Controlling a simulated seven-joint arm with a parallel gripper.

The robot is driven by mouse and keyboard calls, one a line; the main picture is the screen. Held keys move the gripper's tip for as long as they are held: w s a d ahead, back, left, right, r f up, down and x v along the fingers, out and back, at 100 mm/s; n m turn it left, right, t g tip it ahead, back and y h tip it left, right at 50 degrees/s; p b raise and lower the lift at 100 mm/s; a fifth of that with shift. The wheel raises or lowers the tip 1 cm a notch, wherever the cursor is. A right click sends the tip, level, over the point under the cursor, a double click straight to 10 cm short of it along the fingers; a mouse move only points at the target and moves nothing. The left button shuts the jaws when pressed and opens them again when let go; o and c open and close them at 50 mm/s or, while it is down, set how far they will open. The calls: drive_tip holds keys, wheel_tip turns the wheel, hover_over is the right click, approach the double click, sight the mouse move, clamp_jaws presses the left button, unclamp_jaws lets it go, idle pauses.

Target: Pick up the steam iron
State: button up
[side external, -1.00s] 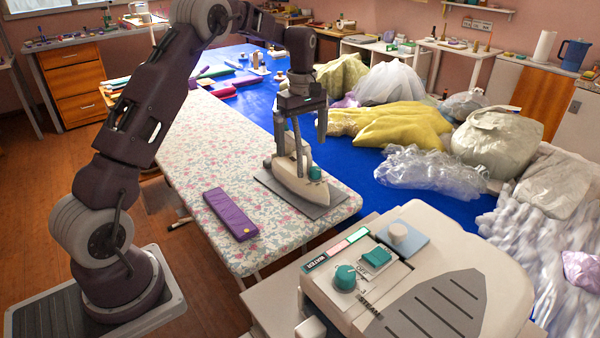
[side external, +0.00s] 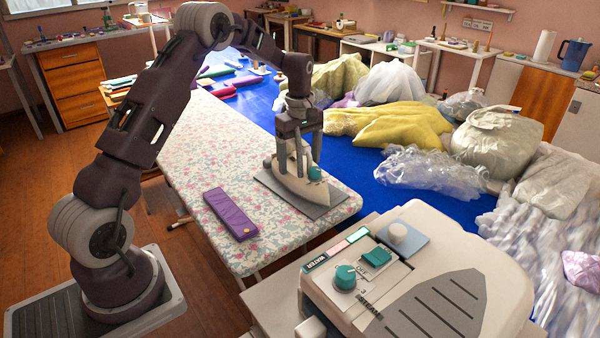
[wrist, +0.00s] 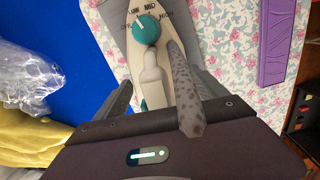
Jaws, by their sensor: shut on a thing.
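The steam iron (side external: 297,188) is cream with a grey base and a teal dial. It sits on a grey rest plate (side external: 327,211) on the flower-patterned ironing board (side external: 196,125). My gripper (side external: 302,160) is over the iron, fingers pointing down, shut on its handle. In the wrist view the iron's pale handle (wrist: 152,88) lies between the two fingers, with the teal dial beyond it. The exact finger contact is partly hidden by the gripper body.
A purple padded strip (side external: 230,213) lies on the board left of the iron. A large cream steam unit (side external: 440,265) stands in front. Bagged garments and a yellow cloth (side external: 400,124) cover the blue table (side external: 385,185) to the right.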

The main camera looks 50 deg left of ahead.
sight(300, 140)
wheel_tip(300, 140, up, 10)
drive_tip(key=shift+r, duration=0.1)
drive_tip(key=o, duration=1.3)
clamp_jaws()
idle(2.5)
